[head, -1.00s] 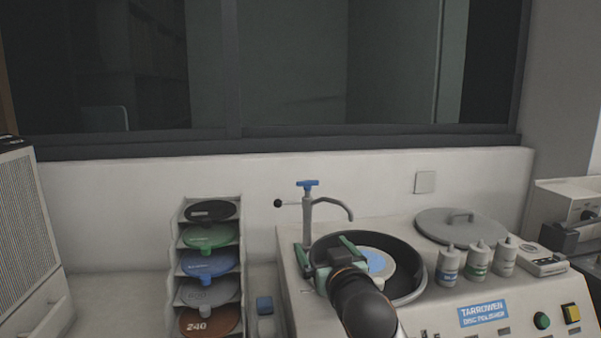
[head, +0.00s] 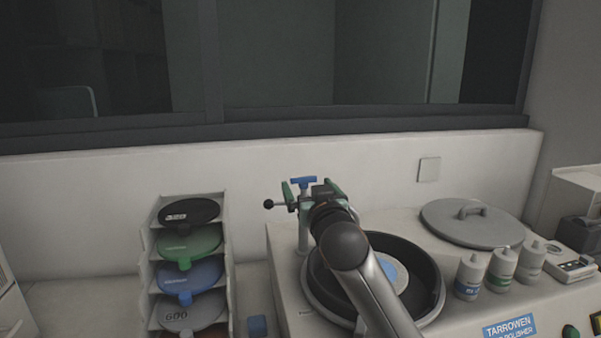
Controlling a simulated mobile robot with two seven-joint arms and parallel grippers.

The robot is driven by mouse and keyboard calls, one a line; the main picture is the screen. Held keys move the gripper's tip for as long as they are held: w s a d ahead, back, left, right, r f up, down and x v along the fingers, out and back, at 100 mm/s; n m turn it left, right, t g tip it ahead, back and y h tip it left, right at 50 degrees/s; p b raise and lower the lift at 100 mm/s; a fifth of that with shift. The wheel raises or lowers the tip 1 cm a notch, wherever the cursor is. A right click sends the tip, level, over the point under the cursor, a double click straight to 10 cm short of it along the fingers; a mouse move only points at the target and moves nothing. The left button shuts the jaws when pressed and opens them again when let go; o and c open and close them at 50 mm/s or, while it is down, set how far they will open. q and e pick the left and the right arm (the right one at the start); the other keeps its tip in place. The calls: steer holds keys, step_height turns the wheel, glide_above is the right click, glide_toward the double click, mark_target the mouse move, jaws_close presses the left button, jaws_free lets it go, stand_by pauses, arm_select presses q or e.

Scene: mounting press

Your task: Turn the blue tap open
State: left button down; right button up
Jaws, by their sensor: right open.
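The blue tap (head: 303,181) is a small T-shaped handle on top of a grey post (head: 303,235) at the back left of the polisher. My right gripper (head: 306,187) is at the tap's height, with its green-edged fingers apart, one on the left and one on the right of the blue handle. I cannot tell whether the fingers touch it. My gripper and wrist hide much of the post and the curved spout. A side lever with a black ball (head: 268,203) sticks out left of the post. My left gripper is not in view.
The polisher bowl (head: 433,276) lies under my right arm. A grey lid (head: 450,228) and several bottles (head: 502,269) stand to its right. A rack of coloured discs (head: 223,225) stands at left. The wall and window frame are close behind the tap.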

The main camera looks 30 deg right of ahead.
mark_target(303, 179)
steer(key=p+x, duration=0.1)
steer(key=x, duration=0.6)
steer(key=shift+w, duration=0.3)
steer(key=c, duration=1.3)
